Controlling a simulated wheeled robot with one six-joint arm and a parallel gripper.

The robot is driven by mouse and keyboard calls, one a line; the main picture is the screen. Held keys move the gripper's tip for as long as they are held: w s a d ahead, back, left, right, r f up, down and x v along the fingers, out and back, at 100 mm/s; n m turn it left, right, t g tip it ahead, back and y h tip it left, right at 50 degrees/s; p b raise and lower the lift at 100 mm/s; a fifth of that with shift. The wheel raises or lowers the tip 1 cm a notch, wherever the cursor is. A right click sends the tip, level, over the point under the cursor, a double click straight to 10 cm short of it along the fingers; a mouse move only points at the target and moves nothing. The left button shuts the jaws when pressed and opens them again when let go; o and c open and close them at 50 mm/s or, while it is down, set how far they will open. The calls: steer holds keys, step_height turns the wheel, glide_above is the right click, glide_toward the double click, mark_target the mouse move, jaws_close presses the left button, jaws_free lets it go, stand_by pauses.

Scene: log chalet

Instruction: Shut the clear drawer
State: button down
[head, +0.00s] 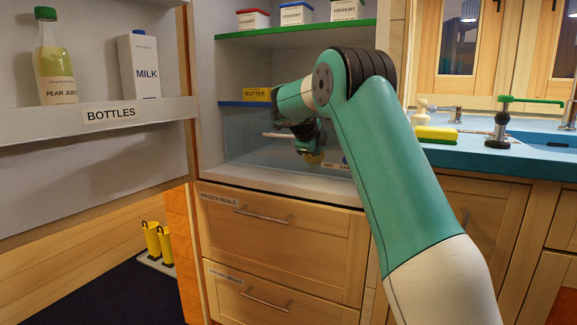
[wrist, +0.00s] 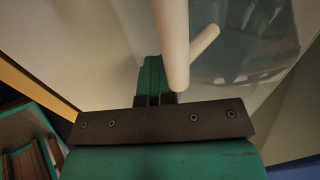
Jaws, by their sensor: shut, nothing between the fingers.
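The clear drawer (head: 243,137) is a see-through, bluish box low in the open fridge, under the blue shelf. A pale bar handle (head: 280,135) runs across its front. How far the drawer stands out is hard to tell, as my arm covers its right part. My gripper (head: 312,158) is in front of the drawer, pointing down, close to the handle. In the wrist view my green fingers (wrist: 152,80) are together with nothing between them. The pale handle (wrist: 172,40) passes right beside them; I cannot tell whether they touch. Clear drawer wall (wrist: 240,62) shows to the right.
The open fridge door (head: 90,165) with a bottle shelf stands at left. Butter (head: 257,94) sits on the blue shelf above the drawer, yoghurts (head: 297,13) on the green shelf. Wooden drawers (head: 280,235) are below. A blue counter (head: 500,150) is at right.

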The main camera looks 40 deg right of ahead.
steer(key=a+b, duration=0.1)
steer(key=s+a+b, duration=0.1)
steer(key=a, duration=0.1)
steer(key=shift+s+a+f, duration=0.15)
steer(key=shift+a+f, duration=0.05)
steer(key=p+v, duration=0.3)
steer(key=v, duration=0.7)
steer(key=shift+r, duration=0.2)
steer(key=shift+s+a, duration=0.1)
steer(key=shift+a, duration=0.1)
